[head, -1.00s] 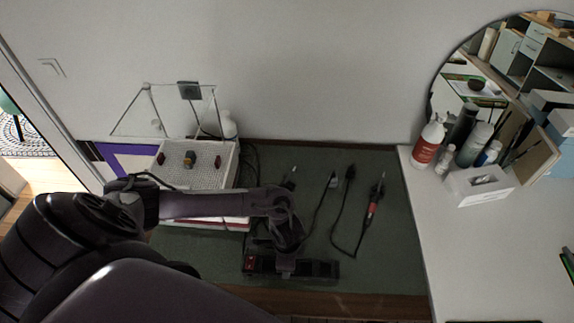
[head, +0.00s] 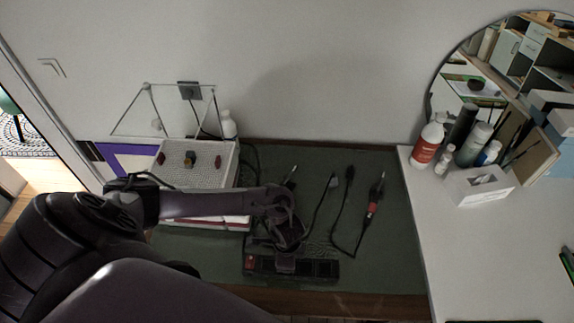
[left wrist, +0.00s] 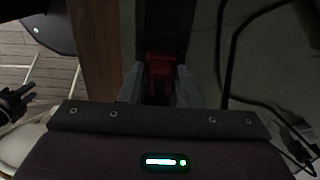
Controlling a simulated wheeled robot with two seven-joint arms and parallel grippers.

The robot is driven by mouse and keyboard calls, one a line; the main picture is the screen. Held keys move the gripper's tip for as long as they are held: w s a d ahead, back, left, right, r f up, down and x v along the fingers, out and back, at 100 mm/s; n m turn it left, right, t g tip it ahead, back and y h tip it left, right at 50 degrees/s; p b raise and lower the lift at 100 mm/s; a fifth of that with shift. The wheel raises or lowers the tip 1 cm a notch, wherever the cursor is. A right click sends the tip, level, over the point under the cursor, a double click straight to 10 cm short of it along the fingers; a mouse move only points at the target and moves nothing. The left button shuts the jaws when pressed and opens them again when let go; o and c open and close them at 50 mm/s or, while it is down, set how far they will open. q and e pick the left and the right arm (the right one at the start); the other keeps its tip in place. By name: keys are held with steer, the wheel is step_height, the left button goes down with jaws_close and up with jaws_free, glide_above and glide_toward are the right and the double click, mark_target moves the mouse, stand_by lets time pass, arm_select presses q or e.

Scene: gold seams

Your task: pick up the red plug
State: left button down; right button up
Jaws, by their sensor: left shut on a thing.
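The red plug (left wrist: 160,70) shows in the left wrist view between the two grey fingers of my left gripper (left wrist: 158,88), which is shut on it. The plug sits over a dark power strip (left wrist: 165,25); I cannot tell whether it is still seated in it.
A soldering iron with a red grip (head: 372,209) and dark cables (head: 345,205) lie behind the strip on the green mat (head: 395,250). A white perforated tray (head: 210,175) stands left. Bottles (head: 428,145) and a tissue box (head: 480,190) stand on the right counter.

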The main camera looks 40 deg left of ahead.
arm_select(q)
step_height(320, 180, up, 25)
steer(key=p, duration=0.5)
steer(key=shift+f, duration=0.15)
stand_by(0.5)
stand_by(0.5)
